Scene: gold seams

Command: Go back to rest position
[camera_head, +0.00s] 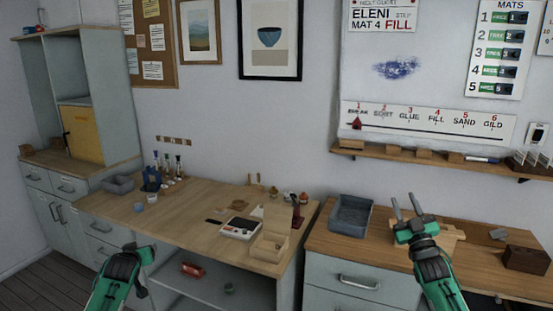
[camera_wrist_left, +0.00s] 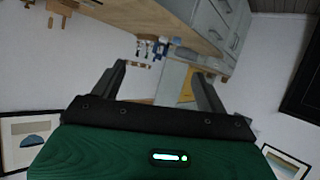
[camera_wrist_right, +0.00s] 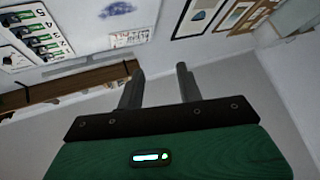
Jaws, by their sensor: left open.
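My right gripper (camera_head: 404,202) is raised in front of the right-hand counter, with its two fingers pointing up and apart. In the right wrist view the fingers (camera_wrist_right: 157,68) stand apart with nothing between them. My left arm comes in at the lower left of the head view, in front of the wooden workbench (camera_head: 190,215); its fingers cannot be made out there. In the left wrist view the left gripper (camera_wrist_left: 162,70) has its fingers spread wide and empty.
The workbench holds a white device (camera_head: 240,228), a light wooden box (camera_head: 270,246) and small bottles. The right counter (camera_head: 335,240) carries a grey tray (camera_head: 350,216), a wooden board behind my right gripper and a dark brown box (camera_head: 526,259). A narrow shelf (camera_head: 400,156) runs above it.

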